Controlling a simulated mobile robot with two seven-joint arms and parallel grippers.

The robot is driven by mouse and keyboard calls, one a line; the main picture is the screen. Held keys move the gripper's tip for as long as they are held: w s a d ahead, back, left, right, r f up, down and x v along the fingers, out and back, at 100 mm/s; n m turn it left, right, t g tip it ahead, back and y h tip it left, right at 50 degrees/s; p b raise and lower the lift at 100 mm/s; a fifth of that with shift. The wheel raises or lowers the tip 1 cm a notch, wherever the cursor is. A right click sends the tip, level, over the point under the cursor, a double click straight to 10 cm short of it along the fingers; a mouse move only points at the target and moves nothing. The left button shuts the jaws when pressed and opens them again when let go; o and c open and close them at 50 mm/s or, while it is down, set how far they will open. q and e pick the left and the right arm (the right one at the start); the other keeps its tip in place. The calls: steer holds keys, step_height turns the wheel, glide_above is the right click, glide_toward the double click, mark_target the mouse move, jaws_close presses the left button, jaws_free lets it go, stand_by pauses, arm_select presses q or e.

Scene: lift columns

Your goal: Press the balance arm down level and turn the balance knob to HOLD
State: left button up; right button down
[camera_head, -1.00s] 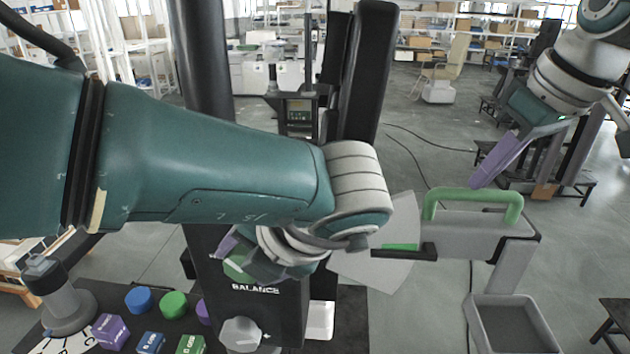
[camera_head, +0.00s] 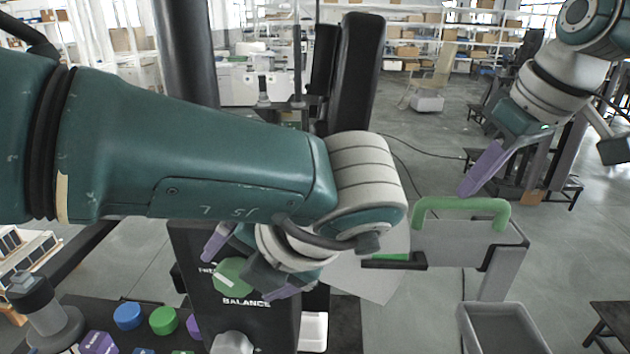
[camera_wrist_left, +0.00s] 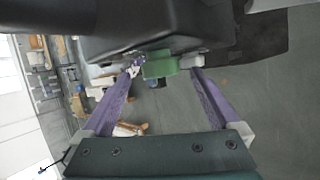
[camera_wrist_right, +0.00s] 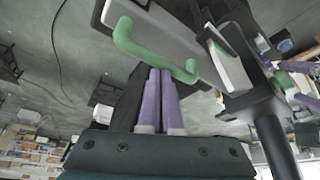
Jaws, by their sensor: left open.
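The green balance knob (camera_head: 230,276) sits on the black column panel above the word BALANCE; its pale mark points up and left, toward a partly hidden label. My left gripper (camera_head: 250,268) is open, with its purple fingers on either side of the knob. The left wrist view shows the green knob (camera_wrist_left: 160,66) between the fingertips. The grey balance arm (camera_head: 455,243) carries a green handle (camera_head: 460,203) and looks about level, its dark pointer (camera_head: 395,264) beside a green band on the pale plate. My right gripper (camera_head: 468,188) is shut, fingertips at the handle; contact is unclear.
A grey open bin (camera_head: 505,330) stands below the balance arm. A dark bench at lower left holds a blue knob (camera_head: 128,316), a green knob (camera_head: 163,320), purple pieces and a grey lever (camera_head: 45,310). A grey knob (camera_head: 232,343) is below the balance knob.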

arm_select(q)
steer(key=v, duration=0.9)
steer(key=shift+r, duration=0.2)
steer(key=shift+d, duration=0.1)
